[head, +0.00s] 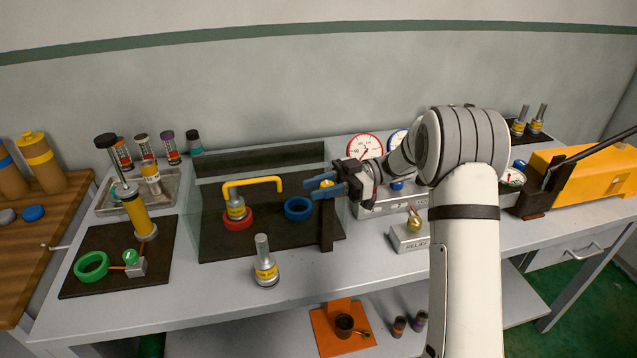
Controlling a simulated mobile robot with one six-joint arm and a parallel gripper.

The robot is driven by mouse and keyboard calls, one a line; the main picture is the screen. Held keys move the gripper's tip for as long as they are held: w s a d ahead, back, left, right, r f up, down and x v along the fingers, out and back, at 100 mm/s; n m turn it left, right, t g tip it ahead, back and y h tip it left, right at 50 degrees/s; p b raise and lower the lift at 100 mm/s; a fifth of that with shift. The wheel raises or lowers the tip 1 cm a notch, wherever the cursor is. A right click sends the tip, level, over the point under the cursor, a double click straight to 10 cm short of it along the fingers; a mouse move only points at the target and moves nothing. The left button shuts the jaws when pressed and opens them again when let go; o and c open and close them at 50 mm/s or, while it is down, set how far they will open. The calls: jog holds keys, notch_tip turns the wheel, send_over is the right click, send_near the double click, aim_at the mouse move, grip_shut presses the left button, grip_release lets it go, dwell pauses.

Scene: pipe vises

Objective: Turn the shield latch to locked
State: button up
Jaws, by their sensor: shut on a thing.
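A clear shield (218,215) stands over a dark base plate, with a yellow handle (252,183) across it. A dark upright post (326,232) stands at its right front corner. A small yellow piece (327,184), which looks like the shield latch, shows at the post's top. My gripper (322,185) reaches in from the right, and its blue fingers are shut on this yellow piece. The fingers partly cover it, so I cannot tell which way the latch is turned.
A red ring (239,224) with a yellow-banded fitting and a blue ring (298,208) are in the shield area. Another fitting (265,262) stands in front. Dial gauges (365,147) and a RELIEF block (408,238) are near my arm.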

jog(key=shift+s+n+g, duration=0.1)
jog(key=shift+n+g, duration=0.2)
jog(key=shift+g, duration=0.1)
jog(key=o, duration=1)
jog(key=shift+c, duration=0.2)
jog(key=shift+w+d, duration=0.2)
jog(key=shift+d, duration=0.1)
jog(key=p+v, duration=0.6)
jog(key=v, duration=0.1)
jog(key=shift+r+p, duration=0.15)
jog(key=shift+p, duration=0.2)
